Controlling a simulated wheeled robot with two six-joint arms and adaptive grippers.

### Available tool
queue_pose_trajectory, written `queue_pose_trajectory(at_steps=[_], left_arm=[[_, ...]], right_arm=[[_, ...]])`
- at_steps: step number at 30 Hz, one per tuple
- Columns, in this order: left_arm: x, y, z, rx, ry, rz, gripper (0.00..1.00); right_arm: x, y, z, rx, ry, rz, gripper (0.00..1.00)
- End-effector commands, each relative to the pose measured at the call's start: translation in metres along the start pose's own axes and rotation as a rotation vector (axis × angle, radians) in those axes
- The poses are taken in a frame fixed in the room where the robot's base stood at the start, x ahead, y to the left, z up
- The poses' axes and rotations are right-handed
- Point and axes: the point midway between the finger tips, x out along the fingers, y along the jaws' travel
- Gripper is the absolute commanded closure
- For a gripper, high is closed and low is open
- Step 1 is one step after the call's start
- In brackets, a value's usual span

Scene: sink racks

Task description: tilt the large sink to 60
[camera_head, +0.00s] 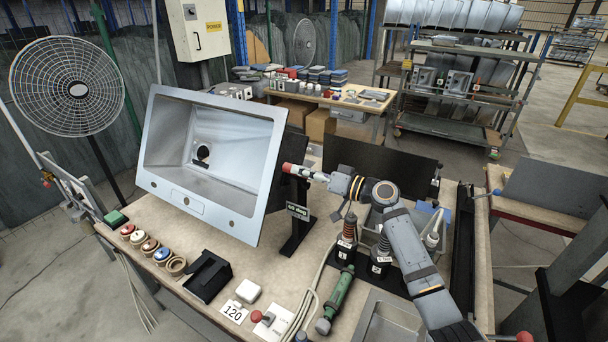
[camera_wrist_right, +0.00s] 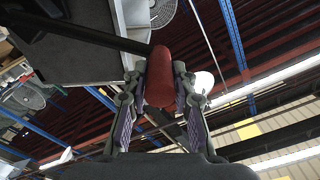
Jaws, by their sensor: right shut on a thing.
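The large sink (camera_head: 212,152) is a grey metal basin held tilted on a black stand (camera_head: 297,240), its open side facing the front of the table. A sign reading "60 deg" (camera_head: 297,211) is on the stand. A lever with a red handle (camera_head: 290,168) sticks out at the sink's right side. My right gripper (camera_head: 312,173) is shut on the red handle. In the right wrist view the red handle (camera_wrist_right: 157,72) lies between the two fingers, with a dark bar running off to the left. My left gripper is not in view.
A dark panel (camera_head: 378,165) stands behind my right arm.

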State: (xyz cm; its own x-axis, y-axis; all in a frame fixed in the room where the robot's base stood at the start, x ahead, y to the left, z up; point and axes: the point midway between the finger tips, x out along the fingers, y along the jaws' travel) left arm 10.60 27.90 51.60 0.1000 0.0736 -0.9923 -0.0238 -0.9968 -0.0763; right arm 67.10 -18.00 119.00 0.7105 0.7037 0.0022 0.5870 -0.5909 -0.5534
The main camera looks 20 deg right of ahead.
Motion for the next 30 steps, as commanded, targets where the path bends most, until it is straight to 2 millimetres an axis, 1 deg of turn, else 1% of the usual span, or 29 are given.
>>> queue_pose_trajectory(at_steps=[3, 4, 8, 9, 17, 20, 23, 27, 30], left_arm=[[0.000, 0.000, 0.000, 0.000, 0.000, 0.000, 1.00], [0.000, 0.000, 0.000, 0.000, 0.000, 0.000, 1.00], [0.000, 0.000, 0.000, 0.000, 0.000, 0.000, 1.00], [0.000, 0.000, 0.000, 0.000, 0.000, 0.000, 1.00], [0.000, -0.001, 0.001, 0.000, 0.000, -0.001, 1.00], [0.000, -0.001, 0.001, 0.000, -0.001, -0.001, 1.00], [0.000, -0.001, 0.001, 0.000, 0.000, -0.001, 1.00], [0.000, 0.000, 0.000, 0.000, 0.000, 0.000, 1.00], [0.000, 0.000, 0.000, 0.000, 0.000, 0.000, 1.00]], right_arm=[[0.000, 0.001, 0.001, -0.002, -0.003, 0.001, 1.00], [0.000, 0.001, 0.001, -0.001, -0.003, 0.001, 0.70], [0.000, 0.001, 0.001, -0.001, -0.003, 0.001, 0.53], [0.000, 0.001, 0.001, -0.001, -0.003, 0.001, 0.51], [-0.001, 0.001, 0.002, 0.000, -0.003, 0.001, 0.51], [-0.009, 0.002, 0.002, -0.002, -0.004, 0.003, 0.51], [-0.029, 0.002, 0.002, -0.004, -0.007, 0.006, 0.51], [-0.066, 0.003, 0.003, -0.005, -0.011, 0.008, 0.51], [-0.088, 0.002, 0.003, -0.004, -0.010, 0.007, 0.51]])
